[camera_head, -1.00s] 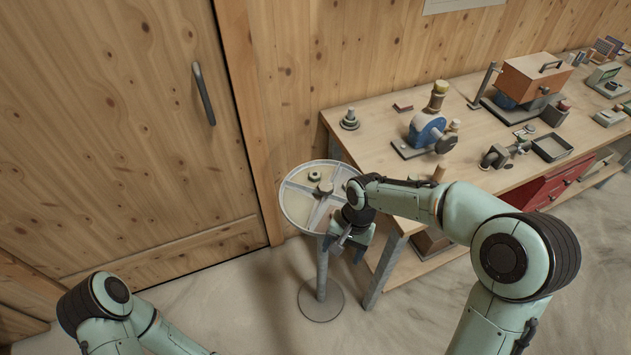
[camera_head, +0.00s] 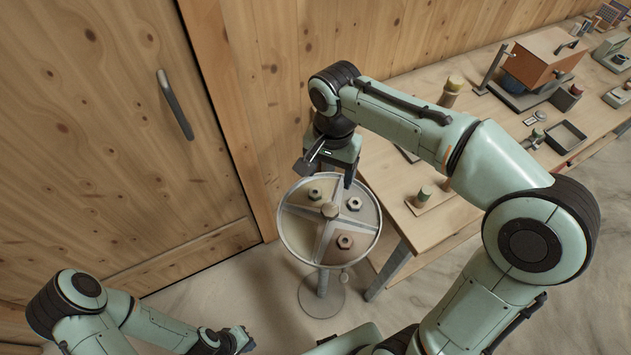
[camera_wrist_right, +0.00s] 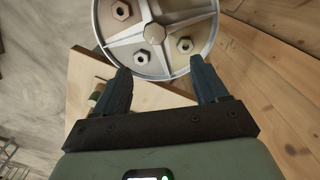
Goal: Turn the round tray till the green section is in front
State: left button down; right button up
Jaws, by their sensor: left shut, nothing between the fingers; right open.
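The round tray (camera_head: 281,232) stands on a thin post with a round foot. Raised spokes divide it into muted sections around a central knob (camera_head: 331,210). A reddish nut (camera_head: 344,241) lies in the brownish front-right section; two other nuts lie in the back sections, and the front-left section looks empty. I cannot tell clearly which section is green. My right gripper (camera_head: 330,172) is open and empty at the tray's back edge. In the right wrist view its fingers (camera_wrist_right: 160,76) are spread near the rim. My left gripper (camera_head: 238,341) is shut and empty, low and left of the tray.
A wooden workbench (camera_head: 440,225) with devices stands close on the tray's right, partly hidden by my right arm. A wooden door with a dark handle (camera_head: 175,104) is at the left, and a plank wall is behind. The floor left of the tray is clear.

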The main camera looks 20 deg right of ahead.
aim_at(330, 210)
jog(key=f, duration=0.4)
jog(key=s+f+b, duration=0.1)
jog(key=f, duration=0.6)
jog(key=shift+s+f, duration=0.25)
jog(key=shift+f, duration=0.05)
pick_arm(q)
jog(key=shift+s+f, duration=0.95)
jog(key=shift+s, duration=0.3)
pick_arm(e)
jog(key=shift+w+f, duration=0.1)
jog(key=shift+f, duration=0.55)
grip_shut()
